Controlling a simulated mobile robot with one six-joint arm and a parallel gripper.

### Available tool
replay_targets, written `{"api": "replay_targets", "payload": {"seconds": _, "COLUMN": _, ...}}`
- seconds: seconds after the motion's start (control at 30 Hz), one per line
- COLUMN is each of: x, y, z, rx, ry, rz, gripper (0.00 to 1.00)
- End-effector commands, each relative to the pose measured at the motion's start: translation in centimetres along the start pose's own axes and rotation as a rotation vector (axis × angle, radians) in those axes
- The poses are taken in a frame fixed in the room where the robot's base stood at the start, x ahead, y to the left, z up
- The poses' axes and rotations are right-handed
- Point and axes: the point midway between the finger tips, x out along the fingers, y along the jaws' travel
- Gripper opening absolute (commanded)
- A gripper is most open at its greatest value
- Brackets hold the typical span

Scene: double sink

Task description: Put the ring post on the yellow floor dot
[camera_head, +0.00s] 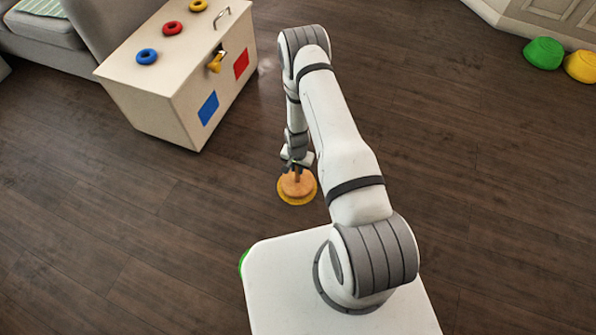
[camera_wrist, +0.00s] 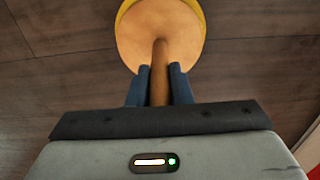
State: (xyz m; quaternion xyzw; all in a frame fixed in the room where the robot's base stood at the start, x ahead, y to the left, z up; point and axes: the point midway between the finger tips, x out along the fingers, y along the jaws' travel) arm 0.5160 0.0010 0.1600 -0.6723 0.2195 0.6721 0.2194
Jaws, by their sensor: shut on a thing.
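The ring post (camera_head: 297,185) has a round, light wooden base and a thin upright peg. It is over the yellow floor dot (camera_head: 297,202), whose edge shows around the front of the base. In the wrist view, the base (camera_wrist: 160,35) covers most of the dot, with a yellow rim (camera_wrist: 124,8) showing at the top. My gripper (camera_head: 295,165) points down and is shut on the peg (camera_wrist: 160,72), with a dark finger on each side. I cannot tell whether the base touches the floor.
A white chest (camera_head: 180,75) stands at the back left, with blue (camera_head: 146,56), red (camera_head: 173,28) and yellow (camera_head: 198,5) rings on top. Green (camera_head: 543,53) and yellow (camera_head: 580,66) bowl-like things lie at the far right. The wooden floor around the dot is clear.

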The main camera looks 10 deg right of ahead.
Motion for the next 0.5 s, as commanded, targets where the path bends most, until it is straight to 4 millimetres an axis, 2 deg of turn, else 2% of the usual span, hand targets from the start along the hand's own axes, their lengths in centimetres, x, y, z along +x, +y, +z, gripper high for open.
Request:
{"api": "replay_targets", "payload": {"seconds": 0.03, "x": 1.11, "y": 0.00, "z": 0.02, "rx": 0.000, "ry": 0.000, "rz": 0.000, "gripper": 0.00}}
{"api": "replay_targets", "payload": {"seconds": 0.1, "x": 1.60, "y": -0.02, "z": 0.00, "rx": -0.001, "ry": 0.000, "rz": 0.000, "gripper": 0.00}}
{"api": "replay_targets", "payload": {"seconds": 0.47, "x": 1.95, "y": -0.05, "z": 0.01, "rx": -0.001, "ry": 0.000, "rz": 0.000, "gripper": 0.00}}
{"api": "replay_targets", "payload": {"seconds": 0.5, "x": 1.79, "y": -0.04, "z": 0.04, "rx": -0.001, "ry": 0.000, "rz": 0.000, "gripper": 0.22}}
